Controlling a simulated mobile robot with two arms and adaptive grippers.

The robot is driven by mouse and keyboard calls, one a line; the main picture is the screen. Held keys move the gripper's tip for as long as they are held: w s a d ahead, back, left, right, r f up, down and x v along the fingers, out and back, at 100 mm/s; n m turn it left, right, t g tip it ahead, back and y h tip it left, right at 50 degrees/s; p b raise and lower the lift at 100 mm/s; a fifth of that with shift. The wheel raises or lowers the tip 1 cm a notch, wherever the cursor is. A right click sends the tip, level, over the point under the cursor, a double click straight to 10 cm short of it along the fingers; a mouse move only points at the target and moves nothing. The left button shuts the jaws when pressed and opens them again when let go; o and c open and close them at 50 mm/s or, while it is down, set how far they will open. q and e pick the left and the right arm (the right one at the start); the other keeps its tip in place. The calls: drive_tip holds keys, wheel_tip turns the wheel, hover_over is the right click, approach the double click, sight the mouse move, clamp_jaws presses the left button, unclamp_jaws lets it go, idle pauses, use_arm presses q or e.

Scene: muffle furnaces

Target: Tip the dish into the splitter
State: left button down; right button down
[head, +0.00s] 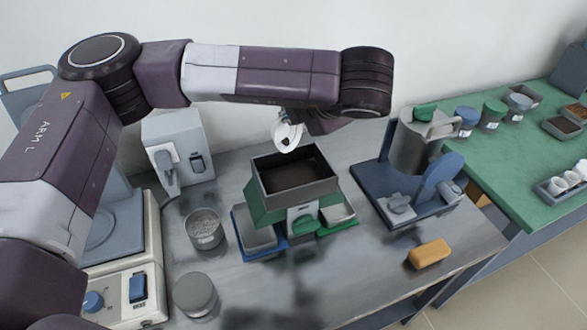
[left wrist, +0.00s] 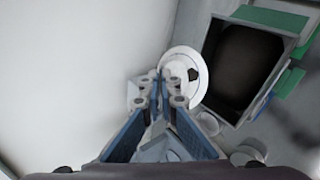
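The small white dish (head: 287,132) is tilted steeply above the back left rim of the splitter (head: 262,203), with a dark patch showing on it. The splitter is green with an open grey hopper that looks dark inside. My left gripper (head: 298,119) is mostly hidden behind my arm in the head view. In the left wrist view its fingers (left wrist: 167,88) are close together at the edge of the dish (left wrist: 184,62), shut on it. The splitter's hopper (left wrist: 243,60) lies to the right of the dish there. My right gripper is in neither view.
A blue tray (head: 239,246) and a green tray (head: 346,226) sit at the splitter's base. A grey can (head: 205,228), a lidded can (head: 195,294), a blue-based machine (head: 375,180) and a yellow block (head: 430,254) stand around. The bench front is clear.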

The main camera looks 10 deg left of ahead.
use_arm(q)
drive_tip(key=shift+s+a+r, duration=0.1)
drive_tip(key=shift+s+a, duration=0.2)
drive_tip(key=shift+s, duration=0.2)
drive_tip(key=shift+s+a, duration=0.25)
drive_tip(key=shift+s, duration=0.25)
drive_tip(key=shift+w+d, duration=0.25)
drive_tip(key=shift+d, duration=0.1)
drive_tip(key=shift+w+d+y+b, duration=0.3)
drive_tip(key=shift+d+y+b, duration=0.1)
drive_tip(key=shift+d+b, duration=0.05)
drive_tip(key=shift+w+d+b, duration=0.25)
drive_tip(key=shift+w+b, duration=0.05)
drive_tip(key=shift+w, duration=0.25)
drive_tip(key=shift+w+d+b, duration=0.2)
drive_tip(key=shift+w+b, duration=0.05)
drive_tip(key=shift+w, duration=0.25)
drive_tip(key=shift+s+a+f+b, duration=0.1)
drive_tip(key=shift+s+a+b, duration=0.1)
drive_tip(key=shift+s+b, duration=0.15)
drive_tip(key=shift+s+a+f+b, duration=0.1)
drive_tip(key=shift+s+a+b, duration=0.1)
drive_tip(key=shift+s, duration=0.25)
drive_tip(key=shift+s+a+r, duration=0.15)
drive_tip(key=shift+s+r, duration=0.05)
drive_tip(key=shift+s, duration=0.15)
drive_tip(key=shift+w+f, duration=0.1)
drive_tip(key=shift+w, duration=0.05)
